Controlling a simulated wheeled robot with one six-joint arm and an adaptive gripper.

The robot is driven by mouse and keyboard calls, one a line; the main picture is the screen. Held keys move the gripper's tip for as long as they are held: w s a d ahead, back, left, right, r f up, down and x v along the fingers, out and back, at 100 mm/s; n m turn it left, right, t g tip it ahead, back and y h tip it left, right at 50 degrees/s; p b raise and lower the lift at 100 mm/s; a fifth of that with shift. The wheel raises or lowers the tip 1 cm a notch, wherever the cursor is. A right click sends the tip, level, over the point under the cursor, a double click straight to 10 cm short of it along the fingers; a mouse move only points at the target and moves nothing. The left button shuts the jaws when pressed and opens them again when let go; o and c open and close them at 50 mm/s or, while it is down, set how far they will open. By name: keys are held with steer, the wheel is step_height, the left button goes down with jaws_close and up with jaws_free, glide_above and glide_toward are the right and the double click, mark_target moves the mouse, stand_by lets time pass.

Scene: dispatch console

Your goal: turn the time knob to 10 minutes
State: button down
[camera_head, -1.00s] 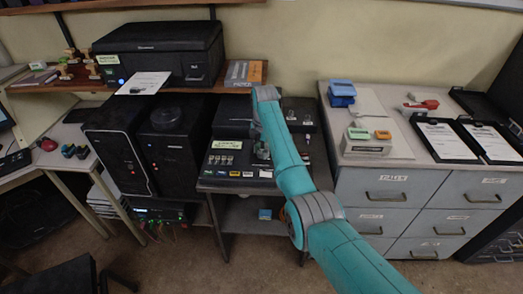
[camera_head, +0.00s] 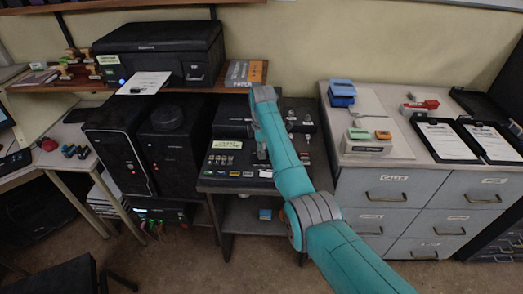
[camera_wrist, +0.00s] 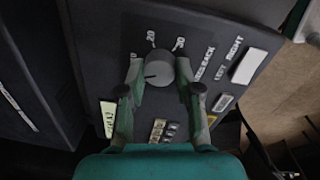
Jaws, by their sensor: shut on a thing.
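The time knob (camera_wrist: 159,68) is a round grey dial on a dark panel in the wrist view. My gripper (camera_wrist: 160,72) is shut on the knob, with one finger on each side. In the head view my gripper (camera_head: 262,151) is over the console (camera_head: 240,184), mostly hidden by my teal arm, and the knob cannot be made out.
The panel also carries a white plate (camera_wrist: 249,66) and several small switches (camera_wrist: 164,130) near my fingers. In the head view, black towers (camera_head: 125,150) stand left of the console and a grey drawer cabinet (camera_head: 400,190) stands right.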

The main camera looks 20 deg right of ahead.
steer(key=m, duration=0.4)
steer(key=shift+m, duration=0.3)
stand_by(0.3)
steer(key=c, duration=0.8)
jaws_free()
steer(key=r, duration=1.2)
steer(key=shift+s+a, duration=0.2)
